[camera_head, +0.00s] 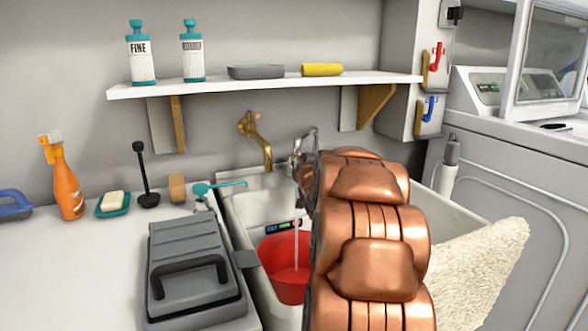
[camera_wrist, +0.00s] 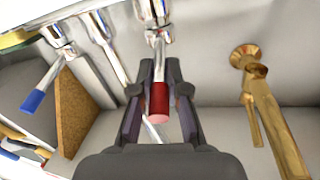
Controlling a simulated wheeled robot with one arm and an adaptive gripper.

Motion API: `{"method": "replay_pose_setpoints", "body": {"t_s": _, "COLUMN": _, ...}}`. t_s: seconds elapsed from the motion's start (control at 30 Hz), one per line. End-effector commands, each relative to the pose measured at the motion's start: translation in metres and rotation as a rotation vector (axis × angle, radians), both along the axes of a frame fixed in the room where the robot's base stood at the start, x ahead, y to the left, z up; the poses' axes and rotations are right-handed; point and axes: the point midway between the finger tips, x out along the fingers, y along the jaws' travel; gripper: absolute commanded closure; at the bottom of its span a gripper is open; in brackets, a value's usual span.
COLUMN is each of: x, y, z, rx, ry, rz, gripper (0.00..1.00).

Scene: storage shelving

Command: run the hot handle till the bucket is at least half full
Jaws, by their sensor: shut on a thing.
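The red bucket (camera_head: 271,262) stands in the white sink (camera_head: 233,215), and my copper arm hides its right side. A thin stream of water (camera_head: 296,250) falls into it; I cannot tell the water level. A small dark display (camera_head: 284,227) shows at the bucket's back rim, too small to read. In the wrist view, my gripper (camera_wrist: 160,76) is shut on the red-tipped hot handle (camera_wrist: 158,98) of the chrome tap. The blue-tipped handle (camera_wrist: 36,97) is to the left, apart from my gripper.
A brass tap (camera_head: 256,138) is on the wall left of the chrome one. A grey lidded case (camera_head: 188,245) sits on the left counter, near the sink. A shelf (camera_head: 270,85) with bottles and sponges hangs above. A cream cloth (camera_head: 485,275) hangs at the sink's right.

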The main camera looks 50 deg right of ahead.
Motion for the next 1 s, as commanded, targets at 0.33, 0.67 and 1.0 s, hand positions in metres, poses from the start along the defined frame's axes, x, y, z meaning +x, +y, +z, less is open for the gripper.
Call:
{"method": "replay_pose_setpoints", "body": {"t_s": 0.33, "x": 0.0016, "y": 0.0038, "z": 0.0026, "rx": -0.001, "ry": -0.005, "rz": -0.031, "gripper": 1.00}}
{"method": "replay_pose_setpoints", "body": {"t_s": 0.67, "x": 0.0018, "y": 0.0039, "z": 0.0021, "rx": 0.000, "ry": -0.003, "rz": -0.030, "gripper": 0.71}}
{"method": "replay_pose_setpoints", "body": {"t_s": 1.0, "x": 0.0016, "y": 0.0036, "z": 0.0009, "rx": 0.001, "ry": -0.002, "rz": -0.031, "gripper": 0.61}}
